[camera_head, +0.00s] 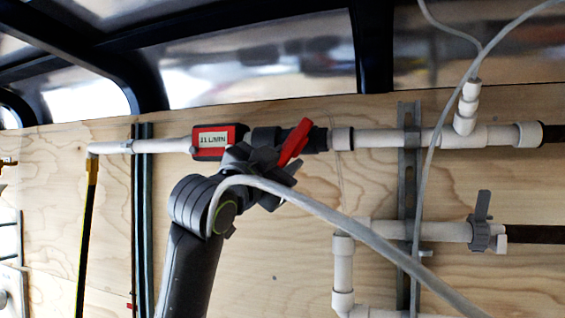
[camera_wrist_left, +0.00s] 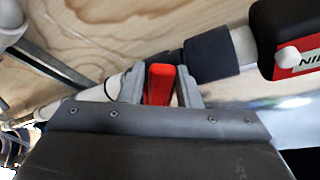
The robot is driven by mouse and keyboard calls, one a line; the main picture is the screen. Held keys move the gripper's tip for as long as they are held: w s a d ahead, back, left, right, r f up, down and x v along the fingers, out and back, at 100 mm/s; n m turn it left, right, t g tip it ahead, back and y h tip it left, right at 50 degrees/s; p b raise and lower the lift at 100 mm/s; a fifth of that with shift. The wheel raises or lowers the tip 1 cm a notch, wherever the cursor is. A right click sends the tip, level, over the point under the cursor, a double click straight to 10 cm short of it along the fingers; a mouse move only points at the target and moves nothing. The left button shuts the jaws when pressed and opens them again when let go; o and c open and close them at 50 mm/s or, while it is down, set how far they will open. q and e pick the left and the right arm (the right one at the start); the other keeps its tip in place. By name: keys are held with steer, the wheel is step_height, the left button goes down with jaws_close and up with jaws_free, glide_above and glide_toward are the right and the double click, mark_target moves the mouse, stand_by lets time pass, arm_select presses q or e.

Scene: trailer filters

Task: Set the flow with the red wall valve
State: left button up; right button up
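The red wall valve's handle (camera_head: 295,142) stands tilted up and to the right on a dark valve body (camera_head: 318,139) in the white pipe. My left gripper (camera_head: 270,162) is at the valve, in front of the pipe. In the left wrist view the red handle (camera_wrist_left: 160,84) is between the two grey fingertips (camera_wrist_left: 160,92), which sit close against its sides. A red flow meter (camera_head: 219,141) left of the valve has a pale display that seems to read 11 L/MIN. Part of the valve is hidden behind my gripper. My right gripper is not in view.
The white pipe (camera_head: 380,138) runs across a plywood wall (camera_head: 290,240). A lower pipe carries a grey valve (camera_head: 481,232) at the right. A vertical metal rail (camera_head: 408,180) and a thin pale hose (camera_head: 435,120) are right of the red valve. A yellow-and-black hose (camera_head: 88,220) hangs at the left.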

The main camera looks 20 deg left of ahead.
arm_select(q)
steer(key=shift+o, duration=1)
steer(key=shift+s+f, duration=0.1)
steer(key=shift+s, duration=0.05)
steer(key=b+v, duration=0.8)
steer(key=v, duration=0.9)
steer(key=shift+b, duration=0.4)
steer(key=shift+a, duration=0.1)
